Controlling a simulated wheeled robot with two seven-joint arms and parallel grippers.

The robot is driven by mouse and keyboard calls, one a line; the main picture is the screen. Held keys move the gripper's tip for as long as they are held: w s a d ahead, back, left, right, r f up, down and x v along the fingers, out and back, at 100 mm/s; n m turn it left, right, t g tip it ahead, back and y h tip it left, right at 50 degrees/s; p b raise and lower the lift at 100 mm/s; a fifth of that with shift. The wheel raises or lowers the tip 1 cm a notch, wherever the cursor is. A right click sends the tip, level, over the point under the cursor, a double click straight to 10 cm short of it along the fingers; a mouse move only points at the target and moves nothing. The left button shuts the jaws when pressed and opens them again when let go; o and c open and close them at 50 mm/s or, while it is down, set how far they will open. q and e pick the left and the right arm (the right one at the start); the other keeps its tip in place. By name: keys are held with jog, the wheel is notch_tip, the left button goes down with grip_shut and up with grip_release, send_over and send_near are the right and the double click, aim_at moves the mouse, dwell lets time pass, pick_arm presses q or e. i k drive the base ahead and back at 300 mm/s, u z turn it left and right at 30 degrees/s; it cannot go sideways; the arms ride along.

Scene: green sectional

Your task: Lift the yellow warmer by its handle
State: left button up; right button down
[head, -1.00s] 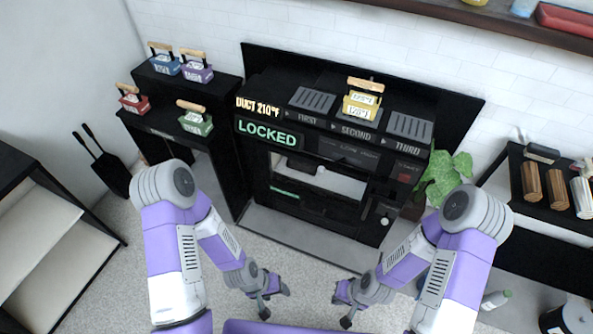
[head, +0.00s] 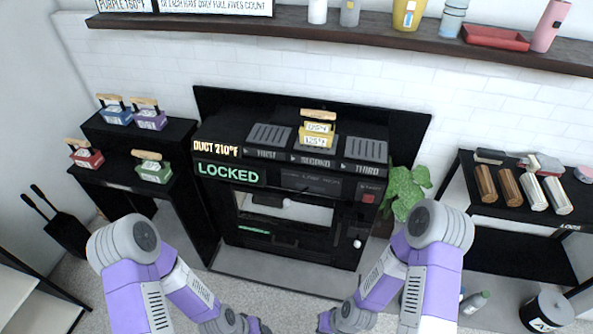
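The yellow warmer (head: 317,136) sits on the middle pad, marked SECOND, on top of the black stove unit (head: 285,218). Its wooden handle (head: 318,115) lies across the top. My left gripper (head: 262,328) shows only partly at the bottom edge, low in front of the unit. My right gripper (head: 326,324) is also partly cut off by the bottom edge. Both are well below and apart from the warmer. Their fingertips are too cut off to tell whether they are open.
Blue (head: 115,114), purple (head: 149,119), red (head: 86,158) and green (head: 153,171) warmers stand on black stepped shelves at left. A LOCKED sign (head: 228,174) glows on the unit. A plant (head: 405,190) stands at its right. A wooden shelf (head: 350,30) runs above.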

aim_at(318, 135)
jog(key=z, duration=2.2)
jog(key=i, duration=1.15)
jog(key=u, duration=2.75)
